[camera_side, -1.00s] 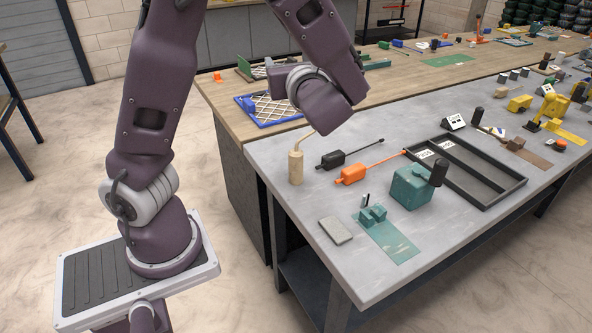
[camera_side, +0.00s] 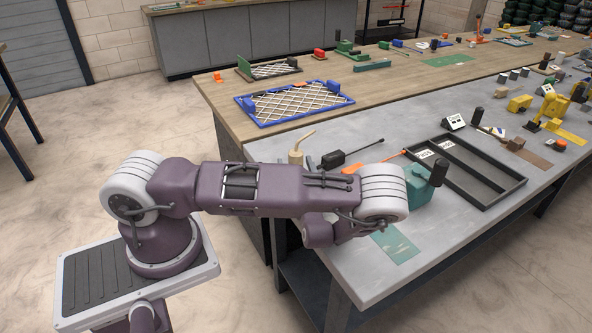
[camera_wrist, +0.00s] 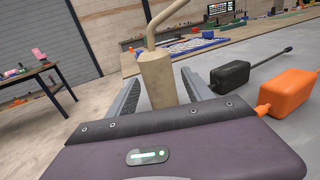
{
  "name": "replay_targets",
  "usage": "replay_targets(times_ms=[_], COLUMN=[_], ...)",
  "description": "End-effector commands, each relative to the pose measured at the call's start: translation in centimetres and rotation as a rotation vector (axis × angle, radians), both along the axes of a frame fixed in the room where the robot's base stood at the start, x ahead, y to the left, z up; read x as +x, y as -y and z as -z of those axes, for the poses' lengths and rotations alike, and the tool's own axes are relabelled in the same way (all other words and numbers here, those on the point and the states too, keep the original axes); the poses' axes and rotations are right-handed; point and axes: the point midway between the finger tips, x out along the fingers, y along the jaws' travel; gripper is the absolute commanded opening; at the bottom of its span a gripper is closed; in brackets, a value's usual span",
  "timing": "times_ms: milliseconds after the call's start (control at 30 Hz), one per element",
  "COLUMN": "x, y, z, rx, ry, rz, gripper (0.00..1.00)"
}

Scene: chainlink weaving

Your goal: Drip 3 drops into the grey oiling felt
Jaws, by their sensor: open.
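A beige bottle with a bent spout (camera_side: 297,157) stands upright near the left edge of the grey table. In the wrist view the bottle (camera_wrist: 157,80) rises straight ahead. My gripper (camera_wrist: 161,88) is open, with one finger to each side of the bottle's body. I cannot tell whether either finger touches it. In the side view my arm hides the fingers and the bottle's lower part. The light grey pad, probably the oiling felt, is hidden behind my arm now; it lay by the table's front edge earlier.
A black tool (camera_side: 333,159) and an orange one (camera_wrist: 290,91) lie right of the bottle. A teal block (camera_side: 418,187), a green mat (camera_side: 397,246) and a dark divided tray (camera_side: 487,190) are farther right. A blue-framed mesh (camera_side: 300,102) lies on the wooden bench behind.

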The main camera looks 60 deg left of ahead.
Motion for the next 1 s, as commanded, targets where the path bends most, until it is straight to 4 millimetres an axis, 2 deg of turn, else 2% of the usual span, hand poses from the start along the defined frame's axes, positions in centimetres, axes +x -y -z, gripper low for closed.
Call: replay_targets(times_ms=[133, 367, 667, 700, 1000], x=[0.8, 0.9, 0.9, 0.9, 1.0], y=[-2.1, -2.4, -2.3, -2.3, -2.3], z=[0.0, 0.0, 0.0, 0.0, -0.6], rx=[0.002, 0.001, 0.002, 0.002, 0.002], ry=[-0.002, -0.002, -0.002, -0.002, 0.001], rz=[-0.001, 0.001, 0.001, 0.001, 0.001], gripper=[0.59, 0.59, 0.02, 0.0, 0.0])
